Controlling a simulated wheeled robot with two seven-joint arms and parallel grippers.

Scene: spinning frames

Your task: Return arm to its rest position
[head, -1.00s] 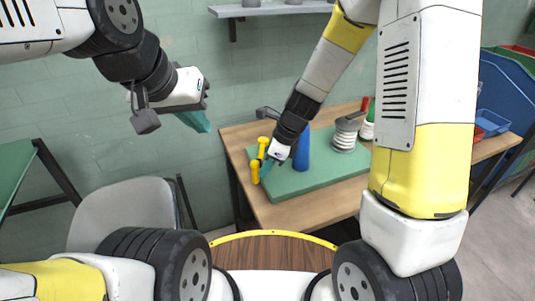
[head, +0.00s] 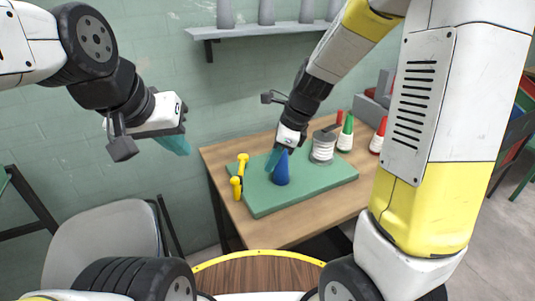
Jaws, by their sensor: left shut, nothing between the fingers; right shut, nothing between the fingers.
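My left gripper (head: 177,143) is at the left, in the air in front of the wall, away from the table. Its teal fingers are together and hold nothing. My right gripper (head: 273,161) is over the green mat (head: 262,207), just behind and left of the blue cone (head: 281,172). Its fingers are shut and empty, and its tips are partly hidden by the cone. I cannot tell whether they touch the cone. A yellow handle-like object (head: 239,175) is at the mat's left edge.
The wooden table (head: 283,233) also bears a white spool (head: 322,148), a green-topped cone (head: 346,134) and a red-topped cone (head: 378,137). A grey chair (head: 100,240) stands at the left. A wall shelf (head: 255,31) holds grey items. Air between my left arm and the table is clear.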

